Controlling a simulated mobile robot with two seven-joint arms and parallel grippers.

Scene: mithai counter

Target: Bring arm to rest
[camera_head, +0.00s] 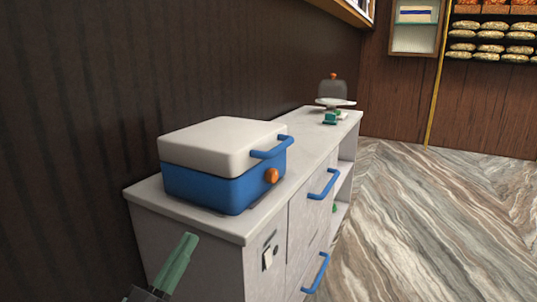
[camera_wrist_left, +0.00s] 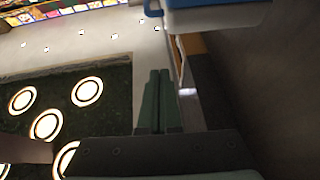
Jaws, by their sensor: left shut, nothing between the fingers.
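My left gripper (camera_head: 184,250) shows at the bottom left of the head view, its green fingers pointing up and to the right. It is in front of the near end of the white counter (camera_head: 190,222) and appears apart from it. In the left wrist view the two green fingers (camera_wrist_left: 157,100) lie side by side, shut and empty. Most of my left arm is out of the head view. My right gripper is in neither view.
A blue box with a white lid (camera_head: 215,186) stands on the counter's near end. Blue handles (camera_head: 323,184) stick out from the counter's front. A dark wall runs along the left; the marble floor (camera_head: 430,220) at right is clear.

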